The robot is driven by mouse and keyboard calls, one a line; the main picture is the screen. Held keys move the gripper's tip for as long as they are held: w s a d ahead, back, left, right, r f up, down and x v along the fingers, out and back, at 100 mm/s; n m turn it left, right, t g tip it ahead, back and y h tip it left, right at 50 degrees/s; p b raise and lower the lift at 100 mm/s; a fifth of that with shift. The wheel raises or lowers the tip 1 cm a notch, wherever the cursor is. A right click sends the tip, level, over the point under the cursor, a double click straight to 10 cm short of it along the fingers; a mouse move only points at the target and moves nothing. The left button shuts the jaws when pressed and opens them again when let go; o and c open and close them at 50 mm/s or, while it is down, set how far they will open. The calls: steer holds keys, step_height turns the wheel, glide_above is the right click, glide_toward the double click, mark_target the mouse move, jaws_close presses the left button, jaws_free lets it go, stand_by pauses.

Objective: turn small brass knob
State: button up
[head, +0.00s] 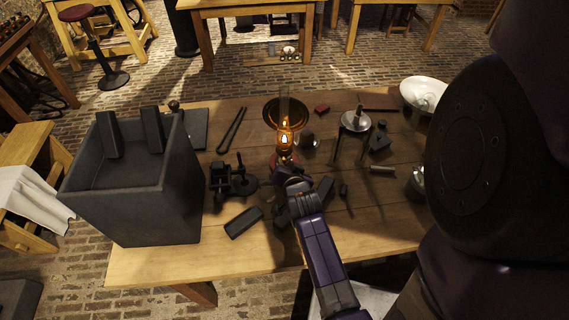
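A lit oil lamp (284,141) with an orange glowing glass and a round reflector (272,112) behind it stands near the middle of the wooden table. Its reddish lower part shows just beyond my gripper. I cannot make out the small brass knob; it is too small or hidden behind my gripper. My gripper (296,184) is at the end of the purple and grey arm reaching in from the bottom, close in front of the lamp's base. Its fingertips point away from me and blend with dark pieces nearby, so their opening and any contact are unclear.
A large grey open box (165,205) stands on the table's left. A black device (226,181) and a dark block (244,222) lie left of my gripper. A dish on a stand (355,122), a white bowl (424,93) and a small cylinder (382,170) are on the right.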

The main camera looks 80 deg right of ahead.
steer(key=b+v, duration=0.1)
steer(key=v, duration=0.6)
stand_by(0.6)
steer(key=a+r+n+t+b, duration=0.2)
steer(key=a+r+n+t, duration=0.5)
steer(key=a, duration=0.4)
steer(key=s+a+n+t+y+b, duration=0.1)
steer(key=s+a+n+y+b, duration=0.1)
steer(key=a+n+y, duration=0.3)
steer(key=s+a+r+n+t+y+b, duration=0.1)
steer(key=s+a+n+y, duration=0.4)
steer(key=a, duration=0.8)
steer(key=shift+s+r+n+y+b, duration=0.25)
steer(key=shift+n+y+b, duration=0.25)
steer(key=shift+n, duration=0.5)
steer(key=shift+d, duration=0.1)
